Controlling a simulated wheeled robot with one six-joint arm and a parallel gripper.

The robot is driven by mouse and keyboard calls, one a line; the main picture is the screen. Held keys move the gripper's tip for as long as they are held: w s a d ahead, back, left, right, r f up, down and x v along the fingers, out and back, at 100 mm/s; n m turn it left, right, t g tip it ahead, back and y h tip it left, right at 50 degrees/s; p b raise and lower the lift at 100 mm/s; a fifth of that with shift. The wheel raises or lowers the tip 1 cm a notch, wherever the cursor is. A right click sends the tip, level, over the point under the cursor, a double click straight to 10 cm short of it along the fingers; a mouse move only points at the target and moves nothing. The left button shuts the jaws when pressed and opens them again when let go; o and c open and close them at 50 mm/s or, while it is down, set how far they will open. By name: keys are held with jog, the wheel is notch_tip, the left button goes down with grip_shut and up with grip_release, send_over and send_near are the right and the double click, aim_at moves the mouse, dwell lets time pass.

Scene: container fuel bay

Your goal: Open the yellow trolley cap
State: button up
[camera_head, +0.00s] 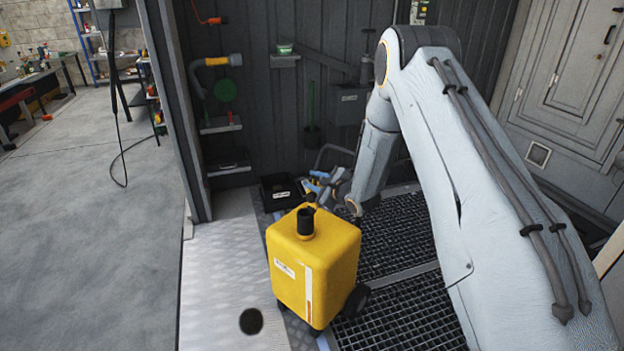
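The yellow trolley (318,258) stands upright on the floor in the middle of the view, with dark wheels at its right side. A black cylindrical neck or cap (305,222) stands up from its top; I cannot tell whether this is the cap itself or a bare neck. My gripper (314,181) is just behind and above the trolley's top, apart from the black cylinder. My arm comes in from the right and hides part of the gripper's body.
A flat black disc (251,321) shows on the metal tread plate left of the trolley. A black bin (281,192) stands behind the trolley. Dark floor grating (400,240) lies to the right. A wall with shelves and hoses closes the back; open concrete floor lies left.

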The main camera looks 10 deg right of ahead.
jog(key=shift+r, duration=0.1)
jog(key=v, duration=0.7)
jog(key=shift+s+d, duration=0.15)
jog(key=shift+s, duration=0.15)
jog(key=shift+r, duration=0.15)
